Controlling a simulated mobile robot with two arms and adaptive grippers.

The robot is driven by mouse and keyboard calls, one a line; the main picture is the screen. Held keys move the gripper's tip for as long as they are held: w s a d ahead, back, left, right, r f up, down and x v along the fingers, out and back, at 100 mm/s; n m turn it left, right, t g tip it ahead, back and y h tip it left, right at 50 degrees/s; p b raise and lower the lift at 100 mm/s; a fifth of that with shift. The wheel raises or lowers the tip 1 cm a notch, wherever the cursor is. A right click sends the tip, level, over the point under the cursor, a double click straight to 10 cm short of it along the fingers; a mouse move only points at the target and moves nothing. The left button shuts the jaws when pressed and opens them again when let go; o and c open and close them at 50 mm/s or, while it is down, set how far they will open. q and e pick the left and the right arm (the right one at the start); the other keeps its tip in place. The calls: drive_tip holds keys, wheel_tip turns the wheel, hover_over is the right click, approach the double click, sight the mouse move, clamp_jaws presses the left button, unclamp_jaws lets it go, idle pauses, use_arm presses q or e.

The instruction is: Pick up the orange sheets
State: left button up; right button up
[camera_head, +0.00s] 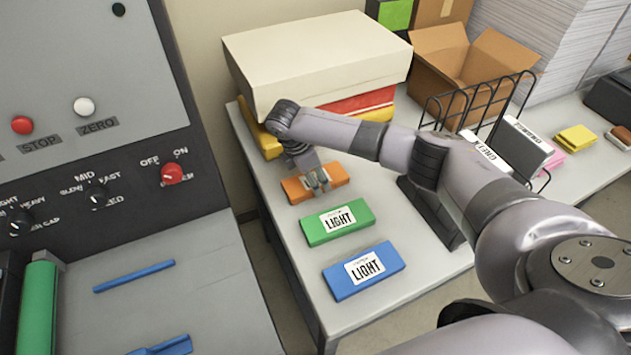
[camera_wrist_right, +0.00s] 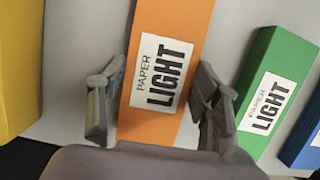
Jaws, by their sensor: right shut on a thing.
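The orange sheets (camera_head: 296,190) are a flat orange pack on the grey table, at the far end of a row with a green pack and a blue pack. In the right wrist view the orange pack (camera_wrist_right: 178,45) shows a white "PAPER LIGHT" label. My right gripper (camera_head: 318,180) reaches down over the pack's middle. In the wrist view its fingers (camera_wrist_right: 158,95) stand on either side of the pack, shut on it. The pack appears to rest on the table. My left gripper is not in view.
The green pack (camera_head: 341,222) and blue pack (camera_head: 363,270) lie nearer. A big cream box (camera_head: 315,60) on coloured stacks stands behind. A black wire rack (camera_head: 470,105) and open carton (camera_head: 470,60) are to the right. The grey machine (camera_head: 90,100) stands left, across a gap.

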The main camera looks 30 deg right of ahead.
drive_tip(key=c, duration=0.6)
drive_tip(key=shift+r, duration=0.1)
